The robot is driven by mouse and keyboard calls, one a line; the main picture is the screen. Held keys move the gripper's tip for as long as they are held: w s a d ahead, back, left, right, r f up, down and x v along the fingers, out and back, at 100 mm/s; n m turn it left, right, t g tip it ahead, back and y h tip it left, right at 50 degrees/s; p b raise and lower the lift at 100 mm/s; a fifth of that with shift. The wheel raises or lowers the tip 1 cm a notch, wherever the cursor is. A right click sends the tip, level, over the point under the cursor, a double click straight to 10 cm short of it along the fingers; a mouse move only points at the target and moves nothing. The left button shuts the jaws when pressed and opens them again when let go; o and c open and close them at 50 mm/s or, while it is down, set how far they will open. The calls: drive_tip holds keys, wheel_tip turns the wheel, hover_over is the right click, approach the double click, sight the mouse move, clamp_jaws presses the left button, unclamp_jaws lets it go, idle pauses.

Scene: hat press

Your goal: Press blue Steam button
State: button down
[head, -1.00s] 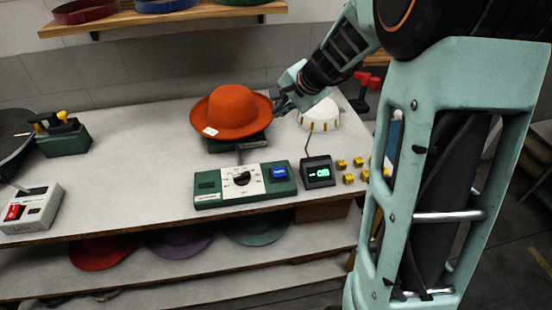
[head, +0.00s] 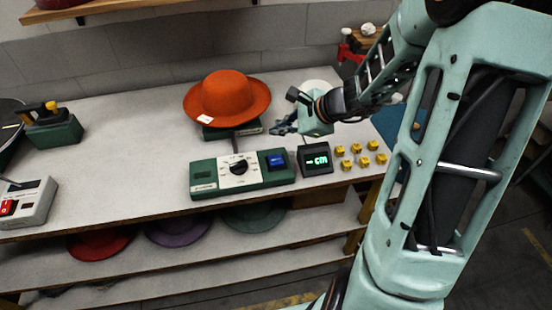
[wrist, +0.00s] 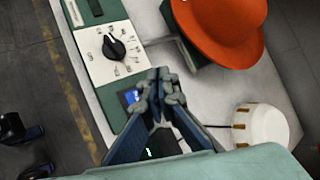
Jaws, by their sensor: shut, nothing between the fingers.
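The blue Steam button (head: 276,161) is on the right end of a green and white control box (head: 205,182) with a black dial (head: 239,167). In the wrist view the blue button (wrist: 131,97) is partly hidden behind my fingers. My gripper (head: 279,129) is shut and empty. In the head view it shows above the button, beyond the control box. In the wrist view the fingertips (wrist: 160,74) appear beside the button; I cannot tell how high they are above it, and no contact shows.
An orange hat (head: 228,98) sits on a stand behind the box. A small display (head: 315,159) and several yellow blocks (head: 362,150) are to the right. A white round object (wrist: 262,126) stands near my gripper.

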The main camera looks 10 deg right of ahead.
drive_tip(key=shift+f, duration=0.15)
drive_tip(key=b, duration=0.6)
hover_over(278, 161)
wheel_tip(278, 161, down, 7)
drive_tip(key=shift+f, duration=0.1)
drive_tip(key=shift+f+b, duration=0.65)
drive_tip(key=shift+b, duration=0.2)
drive_tip(key=shift+f, duration=0.1)
idle(0.3)
drive_tip(key=shift+f+b, duration=0.35)
drive_tip(key=shift+b, duration=0.25)
drive_tip(key=shift+f+b, duration=0.5)
drive_tip(key=shift+b, duration=0.1)
idle(0.5)
idle(0.3)
drive_tip(key=shift+r+p, duration=0.7)
drive_tip(key=shift+r, duration=0.25)
drive_tip(key=shift+r, duration=0.1)
